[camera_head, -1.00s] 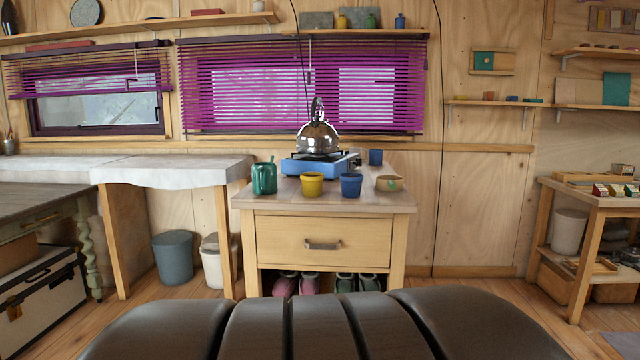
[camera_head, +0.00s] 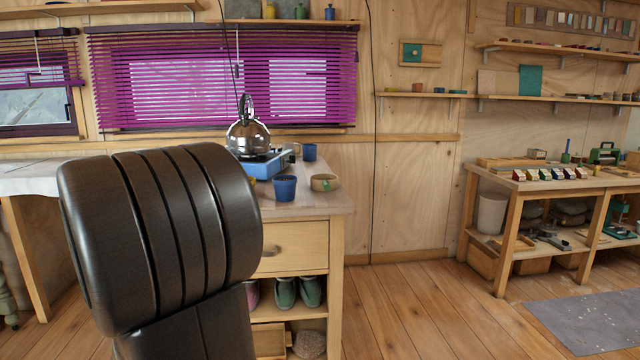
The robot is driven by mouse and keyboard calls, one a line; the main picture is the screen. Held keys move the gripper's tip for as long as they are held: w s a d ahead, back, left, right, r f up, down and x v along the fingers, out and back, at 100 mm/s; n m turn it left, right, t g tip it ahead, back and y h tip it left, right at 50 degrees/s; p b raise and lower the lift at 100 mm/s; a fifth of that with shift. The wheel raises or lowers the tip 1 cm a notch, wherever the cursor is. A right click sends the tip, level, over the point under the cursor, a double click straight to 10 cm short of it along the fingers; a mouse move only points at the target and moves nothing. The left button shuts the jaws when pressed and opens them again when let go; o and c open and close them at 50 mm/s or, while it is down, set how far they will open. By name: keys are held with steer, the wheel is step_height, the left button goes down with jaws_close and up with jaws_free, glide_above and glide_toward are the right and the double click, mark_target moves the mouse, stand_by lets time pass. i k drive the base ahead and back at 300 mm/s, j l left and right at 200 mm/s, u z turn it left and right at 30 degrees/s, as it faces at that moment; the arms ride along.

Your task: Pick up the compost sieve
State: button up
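I cannot make out a compost sieve for certain in the head view. A small round, wood-coloured vessel (camera_head: 325,182) with a green mark stands on the right end of the drawer cabinet's top (camera_head: 330,203); I cannot tell whether it has a mesh. A round, rough brownish thing (camera_head: 309,345) sits low under the cabinet, partly cut off by the picture edge. My gripper is not in view. A thick black part of my own arm fills the lower left and hides part of the cabinet.
A blue pot (camera_head: 285,188), a steel kettle (camera_head: 248,135) and a blue stove (camera_head: 262,163) stand on the cabinet. A workbench (camera_head: 560,183) with small boxes is at the right. The wooden floor (camera_head: 420,310) between is clear, with a grey mat (camera_head: 590,320) beyond.

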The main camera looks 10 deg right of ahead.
mark_target(321, 183)
steer(key=i+z, duration=0.2)
steer(key=i, duration=0.45)
steer(key=i+j+z, duration=0.15)
steer(key=i, duration=0.45)
steer(key=z, duration=1.5)
